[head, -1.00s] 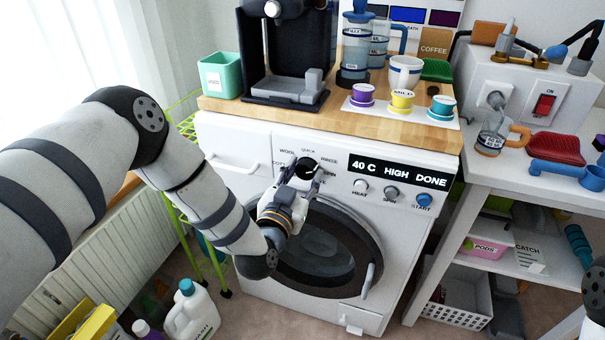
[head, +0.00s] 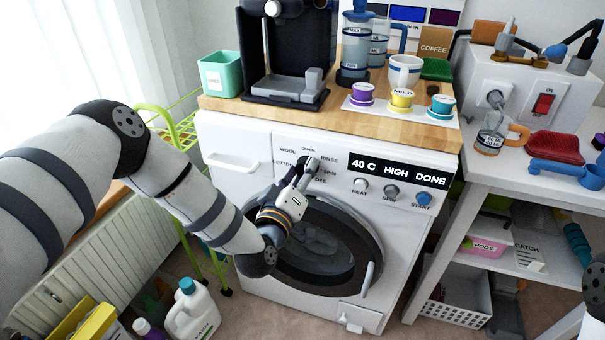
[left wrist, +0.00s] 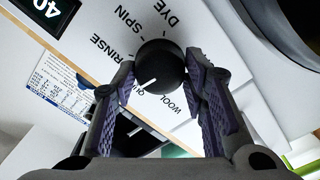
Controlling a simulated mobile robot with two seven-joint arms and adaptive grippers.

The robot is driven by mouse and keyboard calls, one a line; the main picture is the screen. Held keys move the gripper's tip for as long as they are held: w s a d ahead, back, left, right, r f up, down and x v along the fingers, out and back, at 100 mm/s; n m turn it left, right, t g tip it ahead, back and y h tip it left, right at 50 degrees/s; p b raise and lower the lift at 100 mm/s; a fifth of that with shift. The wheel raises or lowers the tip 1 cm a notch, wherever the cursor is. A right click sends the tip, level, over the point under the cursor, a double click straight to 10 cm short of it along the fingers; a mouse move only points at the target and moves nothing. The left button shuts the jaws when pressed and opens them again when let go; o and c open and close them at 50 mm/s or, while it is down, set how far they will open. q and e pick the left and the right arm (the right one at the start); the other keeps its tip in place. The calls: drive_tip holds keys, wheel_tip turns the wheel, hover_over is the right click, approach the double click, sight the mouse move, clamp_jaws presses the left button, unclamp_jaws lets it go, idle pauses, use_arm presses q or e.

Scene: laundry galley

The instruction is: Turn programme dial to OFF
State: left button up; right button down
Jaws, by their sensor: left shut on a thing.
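The black round programme dial (left wrist: 160,62) is on the white washing machine's panel (head: 232,141). In the left wrist view its white pointer mark is toward the partly hidden QUICK label, with WOOL, RINSE, SPIN and DYE around it. No OFF label is readable. My left gripper (left wrist: 161,72) is shut on the dial, one purple-padded finger on each side. In the head view the left gripper (head: 306,168) largely covers the dial. The display (head: 400,170) reads 40 C HIGH DONE. My right gripper is out of view.
The HEAT (head: 360,185), SPIN (head: 391,191) and START (head: 424,199) buttons sit right of the dial. The round door (head: 330,262) is below. A wooden worktop (head: 330,119) with a coffee machine and cups is above. A green rack (head: 183,130) stands left.

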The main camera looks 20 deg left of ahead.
use_arm(q)
drive_tip(key=n, duration=0.3)
drive_tip(key=shift+a+f+n, duration=0.1)
drive_tip(key=shift+n, duration=0.3)
drive_tip(key=n+b, duration=0.1)
drive_tip(key=n, duration=0.2)
drive_tip(key=shift+n, duration=0.3)
drive_tip(key=n+b, duration=0.1)
drive_tip(key=n, duration=0.2)
drive_tip(key=shift+f+n, duration=0.15)
drive_tip(key=shift+n, duration=0.25)
drive_tip(key=shift+n+b, duration=5.9)
drive_tip(key=shift+n, duration=3.3)
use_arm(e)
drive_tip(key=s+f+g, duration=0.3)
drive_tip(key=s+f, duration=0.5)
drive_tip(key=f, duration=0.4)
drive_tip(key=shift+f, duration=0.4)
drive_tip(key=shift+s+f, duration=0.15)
use_arm(q)
drive_tip(key=o, duration=1.1)
